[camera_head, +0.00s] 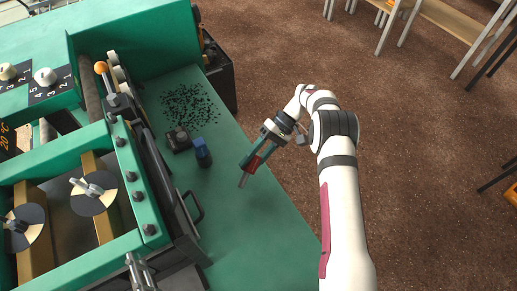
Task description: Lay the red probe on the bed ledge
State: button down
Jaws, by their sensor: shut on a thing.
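My gripper (262,151) reaches in from the right over the green bed ledge (225,232). It is shut on the red probe (252,164), which shows as a red body between the fingers with a grey metal tip (243,180) pointing down and to the left. The probe is tilted. It appears to be held above the ledge near its right edge; whether the tip touches the surface is hard to tell. Part of the red body is hidden by the fingers.
A blue object (203,152) and a dark block (178,139) stand on the ledge left of my gripper, with black scraps (188,105) scattered behind them. The green machine (140,185) with a black handle (193,207) borders the ledge on the left. The ledge's front part is clear.

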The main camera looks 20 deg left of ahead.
jog(key=shift+f, duration=0.8)
jog(key=shift+c, duration=2.1)
grip_release()
jog(key=v, duration=0.7)
jog(key=shift+w+r, duration=0.2)
jog(key=shift+d, duration=0.1)
